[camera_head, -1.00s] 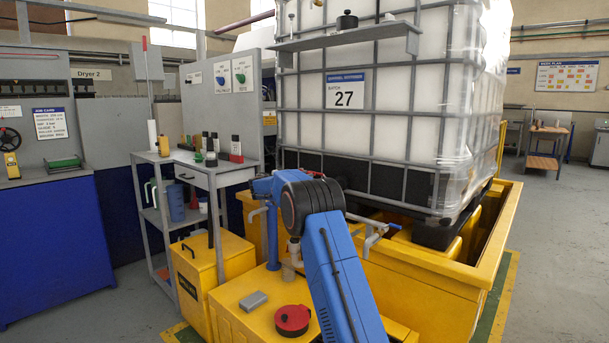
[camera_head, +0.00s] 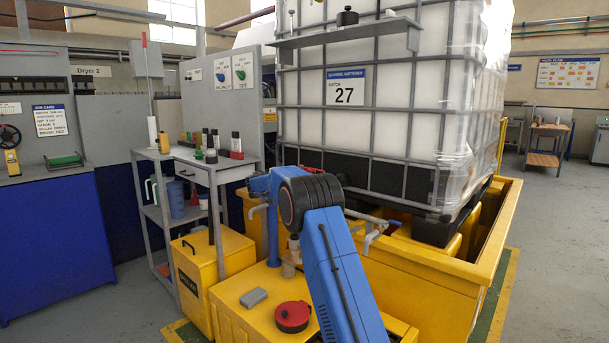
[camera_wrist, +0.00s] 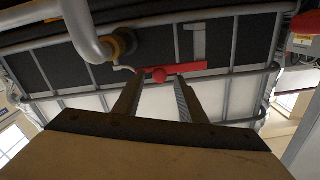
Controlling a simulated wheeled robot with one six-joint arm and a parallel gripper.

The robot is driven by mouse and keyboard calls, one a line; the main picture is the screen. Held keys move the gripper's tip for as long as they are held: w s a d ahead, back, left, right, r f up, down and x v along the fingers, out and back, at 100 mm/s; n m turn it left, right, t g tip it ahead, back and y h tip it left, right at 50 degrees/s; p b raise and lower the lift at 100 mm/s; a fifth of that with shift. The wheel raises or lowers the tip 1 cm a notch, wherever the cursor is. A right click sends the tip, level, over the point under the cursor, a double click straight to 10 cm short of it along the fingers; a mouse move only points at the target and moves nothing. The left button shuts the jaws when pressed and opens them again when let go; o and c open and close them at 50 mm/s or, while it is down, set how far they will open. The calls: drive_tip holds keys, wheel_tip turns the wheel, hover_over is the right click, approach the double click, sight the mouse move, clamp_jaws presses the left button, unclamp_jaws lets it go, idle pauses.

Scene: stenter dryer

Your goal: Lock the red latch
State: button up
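In the head view my blue arm reaches toward the tank front and hides the gripper. A thin reddish strip shows there just right of my arm's joint.
A grey pipe and brass fitting (camera_wrist: 122,42) sit close left of the latch. The tank stands in a yellow bund (camera_head: 430,290). A red round cap (camera_head: 292,317) and grey block (camera_head: 254,297) lie on the yellow front ledge. A grey bench (camera_head: 190,160) stands at left.

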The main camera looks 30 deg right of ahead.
drive_tip(key=v, duration=1.6)
